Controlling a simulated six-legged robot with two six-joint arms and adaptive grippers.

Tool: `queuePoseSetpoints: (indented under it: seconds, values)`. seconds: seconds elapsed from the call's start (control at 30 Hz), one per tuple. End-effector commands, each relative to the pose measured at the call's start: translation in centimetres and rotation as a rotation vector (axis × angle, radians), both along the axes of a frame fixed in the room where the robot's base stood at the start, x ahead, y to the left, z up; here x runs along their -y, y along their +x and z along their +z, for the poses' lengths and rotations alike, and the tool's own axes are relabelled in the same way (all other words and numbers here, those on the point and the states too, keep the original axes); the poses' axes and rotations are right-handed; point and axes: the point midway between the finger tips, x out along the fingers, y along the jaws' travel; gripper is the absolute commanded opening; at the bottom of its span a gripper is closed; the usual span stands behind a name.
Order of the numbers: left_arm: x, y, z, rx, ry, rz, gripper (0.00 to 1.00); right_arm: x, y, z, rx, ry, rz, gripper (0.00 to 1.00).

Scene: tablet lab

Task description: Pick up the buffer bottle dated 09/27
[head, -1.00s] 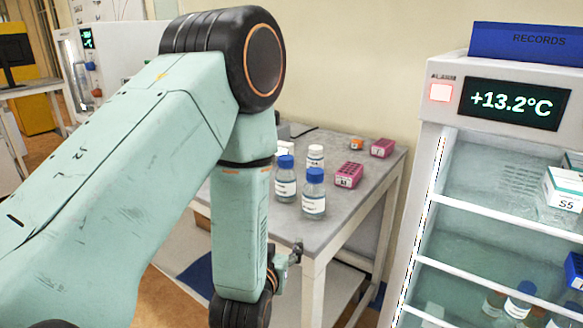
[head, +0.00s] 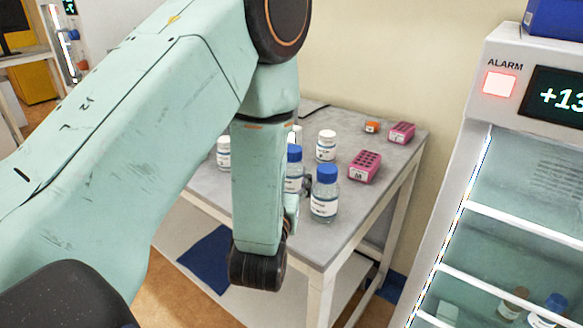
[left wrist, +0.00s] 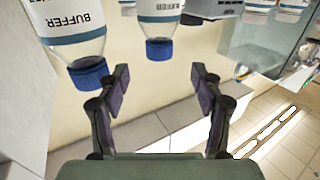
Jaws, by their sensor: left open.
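Two clear bottles with blue caps stand upright on the grey table, a front one (head: 324,205) and one behind it (head: 294,180), partly covered by my left arm. In the left wrist view they appear upside down with BUFFER on their labels, one at left (left wrist: 72,32) and one near the middle (left wrist: 160,28). I cannot read a date on either. My left gripper (left wrist: 160,80) is open and empty. The left bottle's cap is close to its left finger; the middle bottle is beyond the fingertips. In the head view the gripper is mostly hidden behind my arm. My right gripper is not in view.
White-capped bottles (head: 326,147) and (head: 223,155) stand on the table (head: 375,195) near the buffers. Pink racks (head: 365,167) and (head: 402,132) and a small orange item (head: 372,127) lie behind at right. A fridge (head: 455,225) with an alarm light is at the right.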

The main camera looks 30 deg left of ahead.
Motion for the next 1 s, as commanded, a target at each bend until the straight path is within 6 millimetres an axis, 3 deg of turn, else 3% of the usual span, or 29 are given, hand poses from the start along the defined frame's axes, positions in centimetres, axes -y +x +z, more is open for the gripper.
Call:
queuePoseSetpoints:
  seconds: [0.27,0.8,1.0]
  values:
    - [-0.2,0.4,0.0,0.002,-0.002,0.001,0.66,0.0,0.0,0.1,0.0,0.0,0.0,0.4]
    - [-3.4,6.0,0.9,0.001,0.0,0.0,0.66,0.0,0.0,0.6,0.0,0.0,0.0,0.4]
    - [-3.6,6.6,0.8,0.0,0.0,-0.001,0.66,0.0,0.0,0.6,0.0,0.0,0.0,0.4]
